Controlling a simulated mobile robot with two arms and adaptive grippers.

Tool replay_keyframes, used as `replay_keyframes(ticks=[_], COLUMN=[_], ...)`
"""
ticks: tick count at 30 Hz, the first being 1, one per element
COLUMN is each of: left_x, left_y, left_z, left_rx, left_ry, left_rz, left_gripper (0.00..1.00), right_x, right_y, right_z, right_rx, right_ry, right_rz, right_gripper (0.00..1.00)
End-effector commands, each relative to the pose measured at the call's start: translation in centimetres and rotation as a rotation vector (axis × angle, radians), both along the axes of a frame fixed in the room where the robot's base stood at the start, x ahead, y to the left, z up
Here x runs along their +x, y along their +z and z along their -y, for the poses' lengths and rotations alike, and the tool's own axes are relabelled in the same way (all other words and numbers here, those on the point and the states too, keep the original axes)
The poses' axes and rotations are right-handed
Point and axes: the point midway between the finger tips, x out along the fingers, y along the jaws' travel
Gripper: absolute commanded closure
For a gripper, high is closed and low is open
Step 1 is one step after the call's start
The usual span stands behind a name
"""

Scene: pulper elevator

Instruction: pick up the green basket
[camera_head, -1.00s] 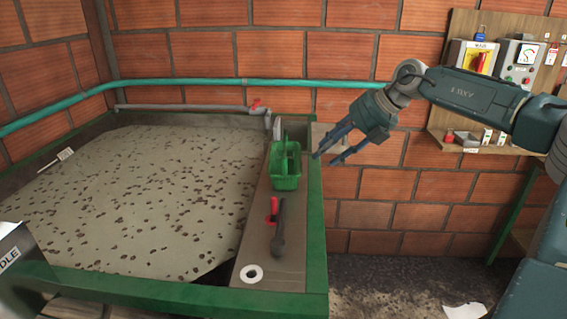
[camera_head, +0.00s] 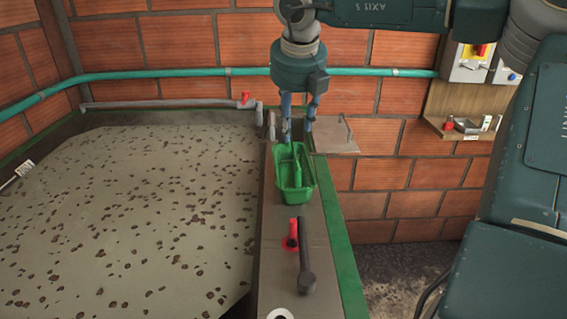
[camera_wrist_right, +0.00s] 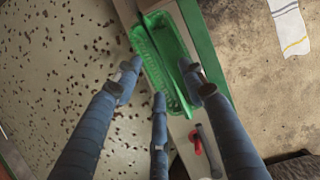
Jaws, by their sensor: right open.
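The green basket (camera_head: 283,184) stands upright on the ledge beside the vat in the head view, with a raised green handle along its middle. It also shows in the right wrist view (camera_wrist_right: 158,72). My right gripper (camera_head: 298,140) points down over the far part of the basket in the head view. In the right wrist view its blue-grey fingers (camera_wrist_right: 165,92) are spread apart, open, around the basket's handle area. I cannot tell whether any finger touches the basket. My left gripper is not in view.
A red item (camera_head: 293,233) and a dark-handled tool (camera_head: 306,262) lie on the ledge in front of the basket. The wide vat of speckled grey pulp (camera_head: 140,220) is to the left. A green pipe (camera_head: 180,73) runs along the brick wall behind.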

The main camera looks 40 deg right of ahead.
Motion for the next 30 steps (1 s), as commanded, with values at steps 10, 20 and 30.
replay_keyframes(ticks=[10, 20, 30], left_x=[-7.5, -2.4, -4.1], left_y=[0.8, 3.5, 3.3], left_z=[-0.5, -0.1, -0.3], left_rx=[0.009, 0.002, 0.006], left_ry=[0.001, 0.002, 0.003], left_rz=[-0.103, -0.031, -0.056], left_gripper=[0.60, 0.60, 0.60], right_x=[1.1, 2.2, 2.3], right_y=[-3.5, -7.7, -8.3], right_z=[0.6, 0.7, 0.9], right_rx=[0.002, 0.004, 0.003], right_ry=[0.002, 0.001, 0.002], right_rz=[-0.002, -0.001, 0.002], right_gripper=[0.59, 0.59, 0.69])
